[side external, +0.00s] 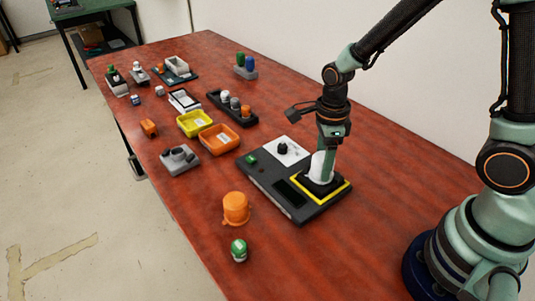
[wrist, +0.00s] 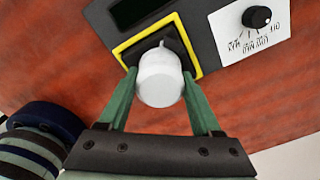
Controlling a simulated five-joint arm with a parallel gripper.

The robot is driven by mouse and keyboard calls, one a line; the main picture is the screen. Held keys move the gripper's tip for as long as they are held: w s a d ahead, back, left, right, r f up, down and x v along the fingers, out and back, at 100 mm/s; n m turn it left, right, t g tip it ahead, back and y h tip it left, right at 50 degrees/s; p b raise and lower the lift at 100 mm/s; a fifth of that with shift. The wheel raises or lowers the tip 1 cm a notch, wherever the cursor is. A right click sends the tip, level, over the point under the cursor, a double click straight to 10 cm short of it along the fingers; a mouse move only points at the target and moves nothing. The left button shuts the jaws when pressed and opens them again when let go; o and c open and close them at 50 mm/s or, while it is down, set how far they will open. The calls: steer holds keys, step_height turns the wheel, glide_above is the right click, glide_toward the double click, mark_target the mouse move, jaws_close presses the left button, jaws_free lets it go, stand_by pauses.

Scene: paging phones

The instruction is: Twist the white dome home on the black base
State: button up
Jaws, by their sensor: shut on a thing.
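The white dome (side external: 317,166) stands on the black base (side external: 322,187), inside a yellow square outline on a dark panel. The dome also shows in the wrist view (wrist: 160,78), with a dark edge of the base (wrist: 142,48) behind it. My gripper (side external: 322,158) reaches down over the dome, and its green fingers (wrist: 160,92) are on either side, shut on it. The seam between dome and base is mostly hidden, so I cannot tell how they are seated.
The dark panel (side external: 262,185) carries a dial (side external: 283,149) and a screen (side external: 289,191). An orange cup (side external: 236,208) and a green-topped jar (side external: 239,250) stand nearby. Yellow (side external: 194,123) and orange (side external: 219,138) trays lie further back. The table's near right is clear.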

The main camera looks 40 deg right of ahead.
steer(key=shift+m, duration=0.3)
steer(key=shift+m, duration=1.1)
steer(key=shift+m, duration=1)
steer(key=shift+c, duration=0.6)
steer(key=o, duration=1.3)
steer(key=shift+o, duration=0.2)
steer(key=shift+r, duration=3)
